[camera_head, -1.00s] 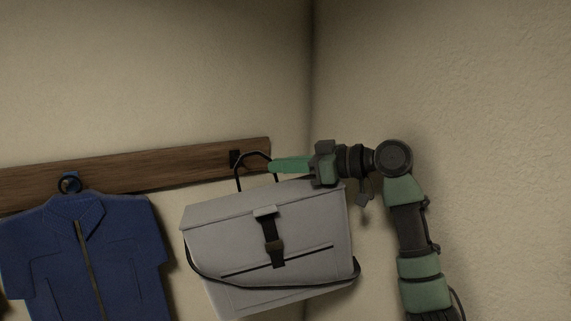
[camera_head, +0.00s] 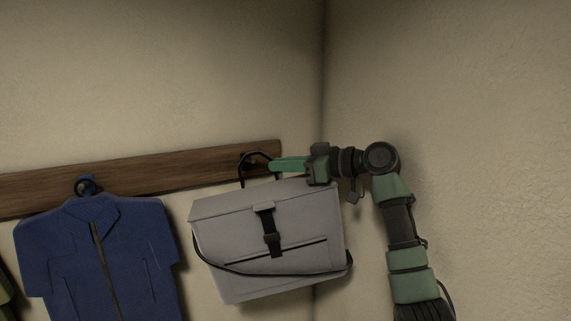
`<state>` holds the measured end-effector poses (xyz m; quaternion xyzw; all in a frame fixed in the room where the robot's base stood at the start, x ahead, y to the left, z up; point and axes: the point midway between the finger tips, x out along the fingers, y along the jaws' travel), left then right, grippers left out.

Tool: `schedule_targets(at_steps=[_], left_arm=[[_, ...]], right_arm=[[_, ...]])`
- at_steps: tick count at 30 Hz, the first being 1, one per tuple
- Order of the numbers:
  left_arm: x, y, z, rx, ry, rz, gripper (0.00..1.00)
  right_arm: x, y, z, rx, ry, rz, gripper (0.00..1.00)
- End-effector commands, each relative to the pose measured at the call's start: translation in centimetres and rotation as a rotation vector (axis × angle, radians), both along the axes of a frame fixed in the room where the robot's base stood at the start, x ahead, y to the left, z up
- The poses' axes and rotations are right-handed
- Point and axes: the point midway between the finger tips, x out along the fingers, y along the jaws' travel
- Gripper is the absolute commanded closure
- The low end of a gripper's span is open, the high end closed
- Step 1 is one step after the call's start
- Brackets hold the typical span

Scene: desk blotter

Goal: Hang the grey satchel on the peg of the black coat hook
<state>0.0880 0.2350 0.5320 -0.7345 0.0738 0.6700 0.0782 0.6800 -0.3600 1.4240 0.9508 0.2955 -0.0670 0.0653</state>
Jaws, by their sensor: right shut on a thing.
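The grey satchel (camera_head: 235,215) hangs from its dark top handle loop in front of the wall, tilted a little. My right gripper (camera_head: 272,164) comes in from the right and is shut on the satchel's handle. The black coat hook (camera_head: 246,160) is on the wooden rail near its right end, behind the handle loop. The loop overlaps the hook in the picture, and its peg is largely hidden. I cannot tell whether the loop is around the peg or in front of it. My left gripper is not in view.
The wooden rail (camera_head: 140,177) runs along the left wall and ends near the room corner. A blue shirt (camera_head: 75,250) hangs from a blue hook (camera_head: 87,186) left of the satchel. A greenish thing shows at the far left edge. The right wall is bare.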

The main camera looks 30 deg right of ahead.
Motion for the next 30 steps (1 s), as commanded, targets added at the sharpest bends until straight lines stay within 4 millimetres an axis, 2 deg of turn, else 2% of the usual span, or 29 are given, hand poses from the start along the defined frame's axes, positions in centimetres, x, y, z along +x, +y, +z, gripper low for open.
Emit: schedule_targets(at_steps=[10,15,30], left_arm=[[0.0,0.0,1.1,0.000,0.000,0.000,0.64],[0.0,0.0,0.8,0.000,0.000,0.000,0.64],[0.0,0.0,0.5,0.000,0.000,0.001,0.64]], right_arm=[[2.0,-0.1,0.3,0.004,-0.004,0.000,1.00],[2.7,-0.1,-0.5,0.003,-0.004,-0.001,1.00],[3.2,-0.2,-1.0,0.002,-0.005,0.000,1.00]])
